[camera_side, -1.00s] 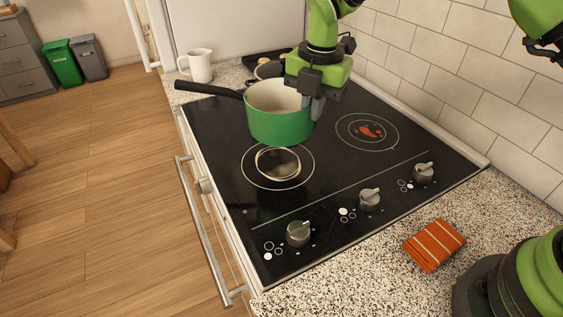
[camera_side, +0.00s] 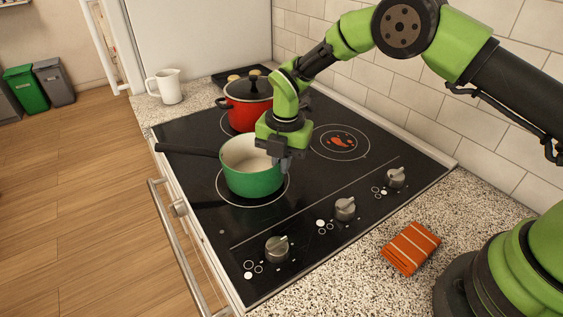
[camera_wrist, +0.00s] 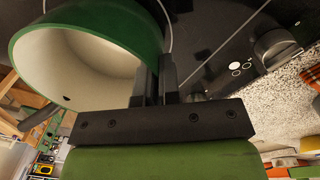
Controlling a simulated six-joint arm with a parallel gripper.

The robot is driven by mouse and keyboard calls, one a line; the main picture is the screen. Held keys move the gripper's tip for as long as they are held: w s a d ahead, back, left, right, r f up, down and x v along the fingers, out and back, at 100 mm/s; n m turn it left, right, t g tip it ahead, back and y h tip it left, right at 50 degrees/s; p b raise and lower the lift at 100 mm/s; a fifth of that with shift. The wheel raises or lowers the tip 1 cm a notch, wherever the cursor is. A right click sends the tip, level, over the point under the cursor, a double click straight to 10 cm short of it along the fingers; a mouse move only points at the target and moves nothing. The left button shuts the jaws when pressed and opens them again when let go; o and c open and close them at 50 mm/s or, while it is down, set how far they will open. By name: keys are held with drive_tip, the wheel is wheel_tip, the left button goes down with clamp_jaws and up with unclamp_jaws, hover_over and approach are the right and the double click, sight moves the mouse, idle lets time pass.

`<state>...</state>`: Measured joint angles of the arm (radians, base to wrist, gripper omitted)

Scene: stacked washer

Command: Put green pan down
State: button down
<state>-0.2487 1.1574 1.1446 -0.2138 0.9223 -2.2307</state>
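The green pan (camera_side: 252,181) is upright at the front left burner of the black stove (camera_side: 300,209), its dark handle pointing left. It looks to be on or just at the stove surface. My gripper (camera_side: 286,160) is at the pan's right rim. In the wrist view the fingers (camera_wrist: 156,88) are close together at the wall of the green pan (camera_wrist: 145,22), one inside and one outside, so they are shut on its rim. The pan's inside is pale and looks empty.
A red pot (camera_side: 243,113) with a dark lid stands on the burner behind. A red-orange stain (camera_side: 341,141) marks the right rear burner. A white pitcher (camera_side: 168,87) and an orange striped cloth (camera_side: 410,248) lie on the counter. Knobs line the front right.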

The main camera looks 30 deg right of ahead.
drive_tip(key=shift+f, duration=0.25)
drive_tip(key=shift+f, duration=0.1)
drive_tip(key=c, duration=1.3)
unclamp_jaws()
drive_tip(key=shift+f, duration=0.1)
wheel_tip(320, 180, up, 10)
drive_tip(key=shift+s+d+r, duration=0.1)
drive_tip(key=shift+s, duration=0.05)
